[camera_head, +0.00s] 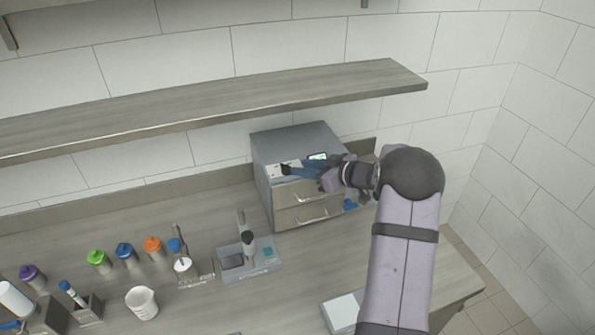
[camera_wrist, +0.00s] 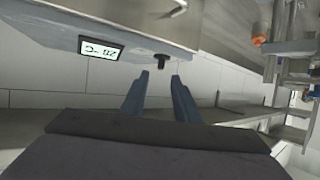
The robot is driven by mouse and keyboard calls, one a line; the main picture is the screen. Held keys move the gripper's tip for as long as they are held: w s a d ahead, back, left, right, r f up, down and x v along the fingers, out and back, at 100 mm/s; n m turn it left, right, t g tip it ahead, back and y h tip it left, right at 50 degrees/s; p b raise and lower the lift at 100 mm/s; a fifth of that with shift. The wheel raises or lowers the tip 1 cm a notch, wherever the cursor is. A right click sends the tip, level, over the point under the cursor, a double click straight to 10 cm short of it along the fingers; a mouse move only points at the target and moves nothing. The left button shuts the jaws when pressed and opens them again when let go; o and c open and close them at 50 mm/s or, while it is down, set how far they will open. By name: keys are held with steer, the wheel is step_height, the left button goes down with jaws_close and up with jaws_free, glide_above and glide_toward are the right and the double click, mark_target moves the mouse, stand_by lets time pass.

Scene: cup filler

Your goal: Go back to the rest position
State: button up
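My gripper (camera_head: 296,168) is in front of the upper face of a grey box-shaped unit (camera_head: 300,140) with drawers. In the wrist view my gripper (camera_wrist: 159,76) has two blue-grey fingers apart, with nothing between them. A small black knob (camera_wrist: 153,58) on the unit's face lies just beyond the fingertips. I cannot tell whether the fingers touch it. A lit display (camera_wrist: 101,49) beside the knob appears upside down and seems to read 20 °C. My wrist and arm hide part of the unit's right side in the head view.
A wall shelf (camera_head: 200,107) runs above the counter (camera_head: 200,310). Left of the unit stand a small grey device (camera_head: 262,254), a white cup (camera_head: 142,303) and several colour-capped bottles (camera_head: 153,247). A white-topped block (camera_head: 341,313) sits near my arm.

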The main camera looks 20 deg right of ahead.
steer(key=shift+s+d+r, duration=0.2)
steer(key=shift+s+d, duration=0.05)
steer(key=shift+s, duration=0.3)
